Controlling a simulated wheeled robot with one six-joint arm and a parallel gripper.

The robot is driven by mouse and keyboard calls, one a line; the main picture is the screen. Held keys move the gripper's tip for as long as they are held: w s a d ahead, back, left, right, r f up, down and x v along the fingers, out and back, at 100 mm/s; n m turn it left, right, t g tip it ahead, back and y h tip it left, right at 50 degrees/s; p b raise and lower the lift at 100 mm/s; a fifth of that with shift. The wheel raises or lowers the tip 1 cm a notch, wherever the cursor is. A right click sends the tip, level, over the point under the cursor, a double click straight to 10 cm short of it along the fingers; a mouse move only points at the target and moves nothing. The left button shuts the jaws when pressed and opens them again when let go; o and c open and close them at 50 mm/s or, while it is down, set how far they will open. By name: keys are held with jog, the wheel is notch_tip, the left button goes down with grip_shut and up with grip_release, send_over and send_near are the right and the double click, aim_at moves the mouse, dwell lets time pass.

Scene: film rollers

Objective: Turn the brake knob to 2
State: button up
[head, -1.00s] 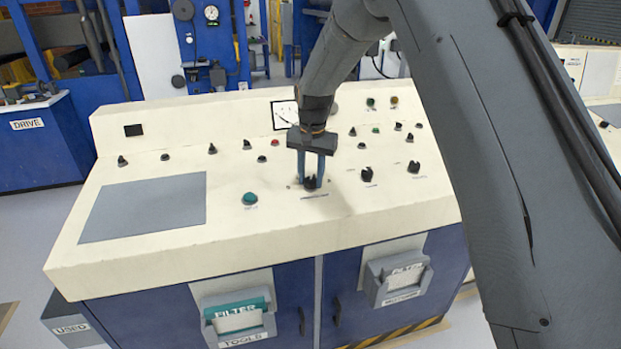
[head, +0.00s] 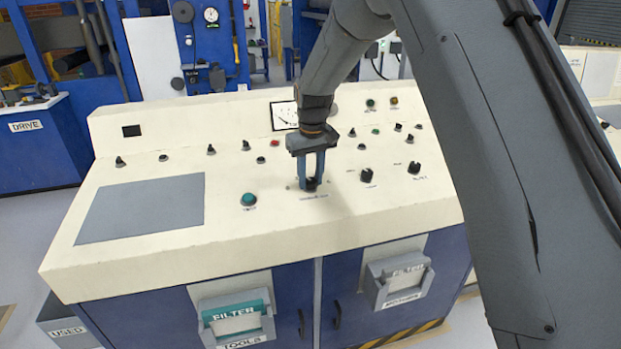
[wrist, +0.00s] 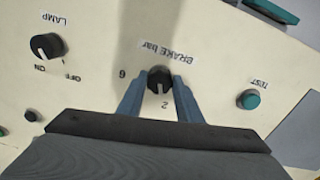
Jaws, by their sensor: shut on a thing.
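The brake knob (wrist: 159,76) is a small black knob on the cream console top, labelled "BRAKE bar" in the wrist view. My gripper (wrist: 160,100) is shut on the knob, with one blue-grey finger on each side.
A lamp knob (wrist: 46,46) and a teal test button (wrist: 249,99) flank the brake knob. Two black knobs (head: 367,175) (head: 414,168) sit to its right in the head view. Small switches and a gauge (head: 284,115) stand behind. A grey panel (head: 140,208) lies at left.

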aim_at(311, 182)
jog(key=shift+w+r, duration=0.1)
jog(key=shift+w, duration=0.05)
dwell(0.4)
jog(key=o, duration=1)
jog(key=shift+o, duration=0.2)
jog(key=shift+s+r+b, duration=0.25)
jog(key=shift+r+b, duration=0.25)
jog(key=shift+r, duration=1.45)
jog(key=shift+s+r+b, duration=0.2)
jog(key=shift+r+b, duration=0.25)
jog(key=shift+r, duration=1.45)
jog(key=s+d+f+m, duration=0.1)
jog(key=s+d+f, duration=0.1)
jog(key=s+d, duration=0.4)
jog(key=s+d+f+m, duration=0.2)
jog(key=s+d, duration=0.5)
jog(key=s, duration=0.8)
jog(key=s+d+f+m, duration=0.2)
jog(key=s+d+f, duration=0.2)
jog(key=s+d, duration=0.3)
jog(key=s, duration=0.4)
jog(key=shift+f, duration=0.15)
